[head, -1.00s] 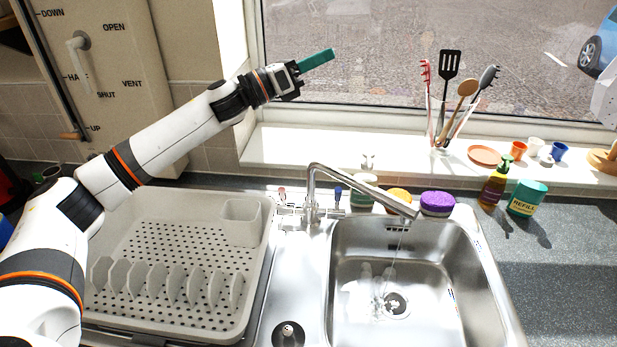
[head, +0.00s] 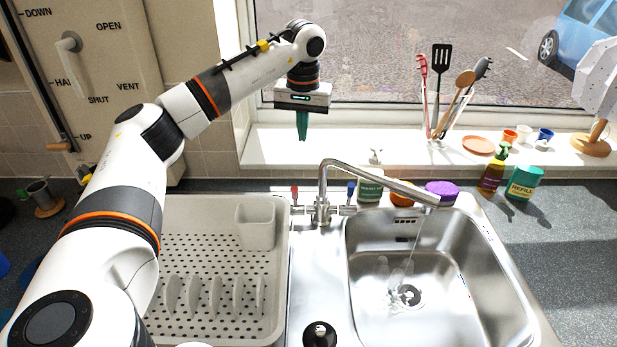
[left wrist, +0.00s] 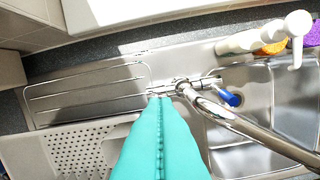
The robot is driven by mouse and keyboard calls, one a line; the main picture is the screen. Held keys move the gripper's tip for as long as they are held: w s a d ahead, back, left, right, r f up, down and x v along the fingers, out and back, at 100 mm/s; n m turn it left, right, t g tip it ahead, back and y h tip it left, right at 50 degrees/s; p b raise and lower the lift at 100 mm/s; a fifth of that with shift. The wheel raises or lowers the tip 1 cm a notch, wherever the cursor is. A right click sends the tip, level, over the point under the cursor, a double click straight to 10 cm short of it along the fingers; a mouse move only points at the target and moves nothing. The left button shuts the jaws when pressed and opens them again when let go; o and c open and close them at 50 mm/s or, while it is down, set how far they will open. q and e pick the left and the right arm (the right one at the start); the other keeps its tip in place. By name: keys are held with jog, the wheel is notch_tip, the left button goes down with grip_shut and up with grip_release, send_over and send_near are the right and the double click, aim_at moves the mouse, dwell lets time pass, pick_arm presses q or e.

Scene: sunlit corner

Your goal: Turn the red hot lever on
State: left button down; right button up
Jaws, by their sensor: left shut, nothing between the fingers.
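The red hot lever (head: 294,193) stands upright on the left side of the mixer tap (head: 322,205), behind the sink. The blue lever (head: 350,190) stands on the tap's right side. My left gripper (head: 302,137), with teal fingers, is shut and empty. It points straight down and appears above the red lever, apart from it in the head view. In the left wrist view, the teal fingers (left wrist: 158,98) cover the area left of the tap and the red lever cannot be made out. The blue lever (left wrist: 229,97) shows there. My right gripper is out of view.
The spout (head: 400,190) reaches over the steel sink (head: 440,250), with a faint stream below it. A grey dish rack (head: 200,260) lies left. Soap, sponges and a purple scrubber (head: 440,192) stand behind the sink. A utensil jar (head: 440,125) is on the windowsill.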

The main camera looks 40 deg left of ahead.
pick_arm(q)
jog(key=f+p, duration=0.1)
jog(key=f, duration=0.2)
jog(key=s+f+p, duration=0.1)
jog(key=f, duration=0.3)
jog(key=s+f+p, duration=0.1)
jog(key=f+p, duration=0.1)
jog(key=f, duration=0.1)
jog(key=shift+a+f, duration=0.1)
jog(key=shift+f, duration=0.15)
jog(key=shift+s+d+f, duration=0.25)
jog(key=shift+s+d, duration=0.05)
jog(key=shift+s, duration=0.25)
jog(key=shift+f, duration=0.15)
